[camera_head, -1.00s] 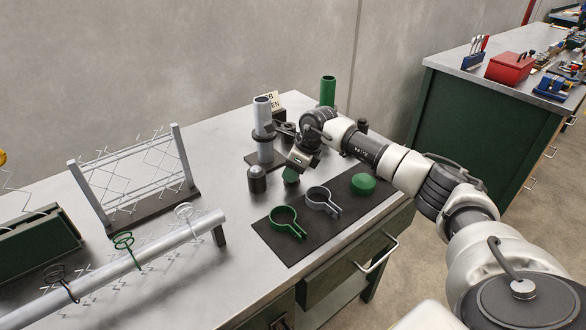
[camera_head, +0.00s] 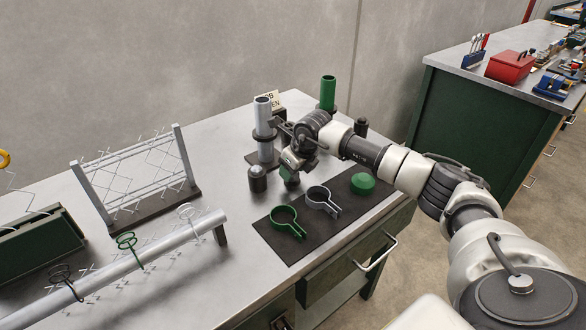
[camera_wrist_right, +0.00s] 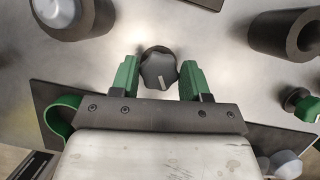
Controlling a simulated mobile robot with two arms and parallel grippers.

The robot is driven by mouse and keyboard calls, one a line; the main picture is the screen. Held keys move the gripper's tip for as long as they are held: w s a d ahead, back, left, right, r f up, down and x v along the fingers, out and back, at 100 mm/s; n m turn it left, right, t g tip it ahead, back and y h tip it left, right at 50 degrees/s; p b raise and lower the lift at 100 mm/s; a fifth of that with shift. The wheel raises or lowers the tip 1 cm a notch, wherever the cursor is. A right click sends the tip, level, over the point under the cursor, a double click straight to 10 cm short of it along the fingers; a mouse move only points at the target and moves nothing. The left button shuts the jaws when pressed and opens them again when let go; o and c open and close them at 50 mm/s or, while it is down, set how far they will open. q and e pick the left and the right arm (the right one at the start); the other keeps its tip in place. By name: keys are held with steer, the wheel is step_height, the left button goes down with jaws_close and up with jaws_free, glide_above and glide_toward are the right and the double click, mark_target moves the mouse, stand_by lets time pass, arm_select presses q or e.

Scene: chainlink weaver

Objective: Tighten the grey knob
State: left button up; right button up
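The grey knob (camera_wrist_right: 158,68) shows in the right wrist view, a ribbed grey cap with a white pointer line over a dark base. My right gripper (camera_wrist_right: 158,80) is open, with one green finger on each side of the knob and visible gaps on both sides. I cannot tell whether the fingertips are down at the knob's height. In the head view my right gripper (camera_head: 290,172) is over the bench, beside the grey tube's stand, and hides the knob. My left gripper is not in view.
A dome-topped grey piece (camera_head: 257,178) stands close left of the gripper. A grey tube (camera_head: 263,130) and a green tube (camera_head: 327,92) stand behind. A dark mat (camera_head: 268,238) in front holds a green clamp (camera_head: 287,221), a grey clamp (camera_head: 322,199) and a green disc (camera_head: 362,183).

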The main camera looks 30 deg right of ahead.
steer(key=o, duration=0.3)
steer(key=a+b+v, duration=0.1)
steer(key=v, duration=0.9)
steer(key=shift+d+r, duration=0.4)
steer(key=shift+d, duration=0.05)
steer(key=shift+s, duration=0.15)
